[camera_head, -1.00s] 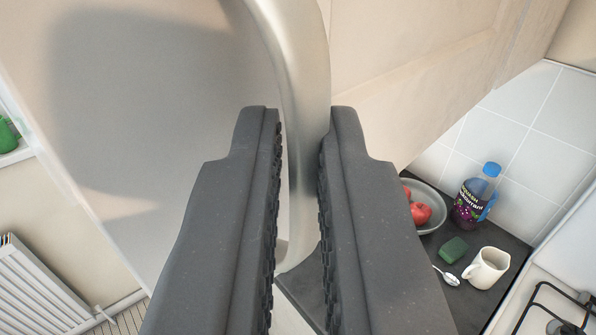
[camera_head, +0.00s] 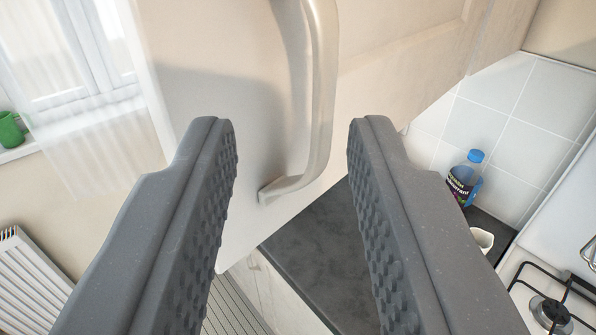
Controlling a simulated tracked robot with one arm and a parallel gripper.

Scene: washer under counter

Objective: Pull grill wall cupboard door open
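The cream wall cupboard door (camera_head: 235,110) fills the upper middle of the view. Its lower edge slants up to the right, and the dark worktop shows below it. A curved metal bar handle (camera_head: 322,90) is on the door, with its lower foot meeting the door face. My gripper (camera_head: 291,125) is open and empty, with one ridged dark finger on each side of the handle in the picture. Neither finger touches the handle. The handle looks a little beyond the fingertips. The handle's top is cut off by the frame.
A dark worktop (camera_head: 325,255) lies below, with a blue-capped bottle (camera_head: 466,178) and a white mug (camera_head: 483,239) near the gas hob (camera_head: 548,308). At left are a curtained window (camera_head: 75,60), a green object (camera_head: 10,130) on the sill and a radiator (camera_head: 30,285).

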